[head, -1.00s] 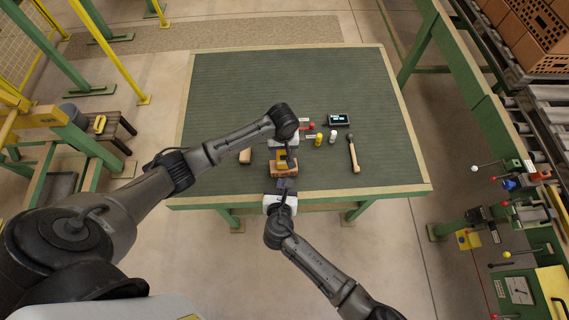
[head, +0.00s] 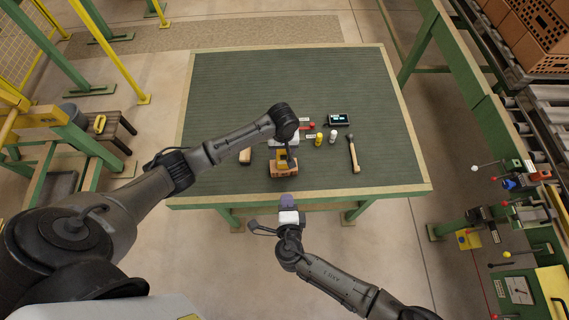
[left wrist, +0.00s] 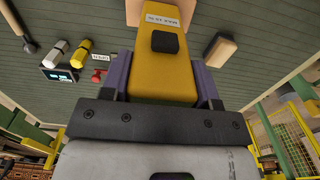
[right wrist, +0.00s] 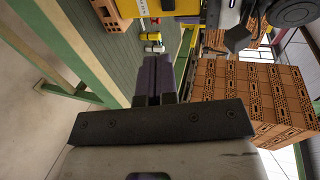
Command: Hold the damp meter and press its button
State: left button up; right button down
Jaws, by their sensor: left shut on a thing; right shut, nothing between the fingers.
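The damp meter is a yellow body with a dark square button on its face. In the left wrist view the damp meter (left wrist: 165,75) sits between the purple fingers of my left gripper (left wrist: 163,85), which is shut on it. In the head view my left gripper (head: 284,154) holds it at an orange brick (head: 284,171) near the table's front edge; whether they touch is unclear. My right gripper (head: 287,201) is shut and empty, apart from the meter, just off the table's front edge. Its closed fingers show in the right wrist view (right wrist: 153,80).
On the green table (head: 260,85) are a hammer (head: 354,155), a small display (head: 339,119), a white bottle (head: 333,137), a yellow bottle (head: 318,139) and a tan block (head: 245,156). The table's far half is clear.

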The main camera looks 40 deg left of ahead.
jog(key=shift+w, duration=0.1)
dwell(0.3)
send_near(284, 159)
jog(key=x, duration=0.5)
jog(key=shift+w+a+f, duration=0.1)
jog(key=shift+f, duration=0.1)
jog(key=shift+w+a, duration=0.6)
jog(key=shift+w, duration=0.05)
